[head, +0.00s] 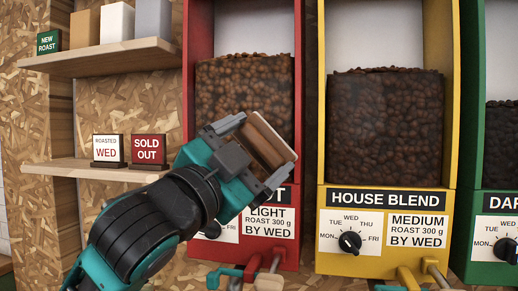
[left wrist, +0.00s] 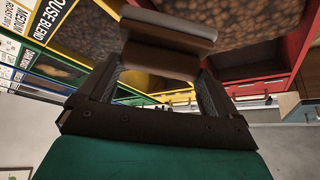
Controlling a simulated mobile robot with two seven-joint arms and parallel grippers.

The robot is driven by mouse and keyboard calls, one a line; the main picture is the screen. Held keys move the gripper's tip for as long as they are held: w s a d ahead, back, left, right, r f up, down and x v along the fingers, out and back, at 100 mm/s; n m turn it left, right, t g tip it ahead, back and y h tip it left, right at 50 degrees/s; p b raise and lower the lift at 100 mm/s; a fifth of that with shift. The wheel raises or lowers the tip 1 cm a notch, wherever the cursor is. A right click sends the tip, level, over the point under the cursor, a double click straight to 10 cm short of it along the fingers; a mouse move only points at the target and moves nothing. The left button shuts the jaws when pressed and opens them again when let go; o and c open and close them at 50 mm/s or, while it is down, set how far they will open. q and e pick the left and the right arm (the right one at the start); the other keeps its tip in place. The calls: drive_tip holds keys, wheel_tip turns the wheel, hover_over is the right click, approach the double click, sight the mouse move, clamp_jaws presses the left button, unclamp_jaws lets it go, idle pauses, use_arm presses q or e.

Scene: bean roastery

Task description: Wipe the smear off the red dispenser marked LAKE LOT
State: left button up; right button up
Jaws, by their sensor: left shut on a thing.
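The red dispenser (head: 199,70) stands left of the yellow one, with brown beans behind its clear window. The end of its black name strip shows a T; the rest is hidden by my gripper. Its white label reads LIGHT ROAST 300 g BY WED. My left gripper (head: 257,151) is shut on a tan and brown wiping block (head: 270,138), held tilted in front of the window's lower part. I cannot tell whether the block touches it. The block (left wrist: 165,50) also spans the fingers in the left wrist view. I see no smear.
The yellow HOUSE BLEND dispenser (head: 453,100) and a green dispenser (head: 468,120) stand to the right. A dial (head: 212,230) and a red spout (head: 253,264) are low on the red dispenser. Two wall shelves, upper (head: 100,58) and lower (head: 110,172), hold boxes and signs at left.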

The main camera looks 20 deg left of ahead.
use_arm(q)
drive_tip(key=shift+s, duration=1.5)
